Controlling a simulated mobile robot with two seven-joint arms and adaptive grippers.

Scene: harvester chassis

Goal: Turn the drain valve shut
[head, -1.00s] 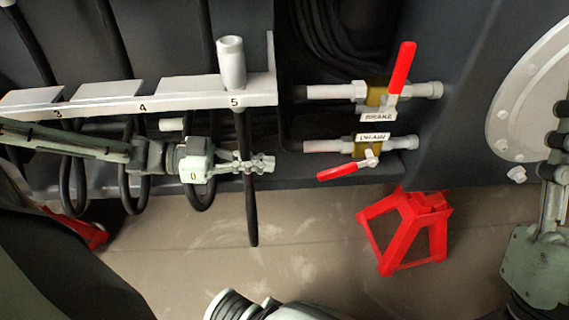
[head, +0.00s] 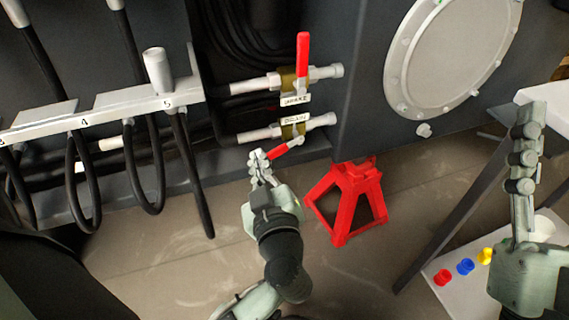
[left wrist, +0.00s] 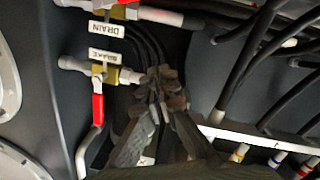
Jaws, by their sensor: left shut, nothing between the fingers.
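The drain valve (head: 293,127) sits on the lower pipe under a DRAIN label. Its red handle (head: 279,151) slants down and left from the pivot, off the pipe's line. My left gripper (head: 260,164) is shut with nothing between its fingers. Its tips are at the handle's free end; whether they touch cannot be told. In the left wrist view the shut fingers (left wrist: 160,92) point up beside the pipes, and the DRAIN label (left wrist: 106,29) is near the top edge. The drain handle is mostly out of that view. My right gripper (head: 524,148) is at the right, seen edge-on.
The brake valve (head: 294,80) is just above, its red handle (head: 303,55) pointing up. A red jack stand (head: 346,205) stands on the floor below right. A numbered hose rail (head: 110,111) with hanging black hoses is at left. A white table (head: 450,305) holds coloured caps.

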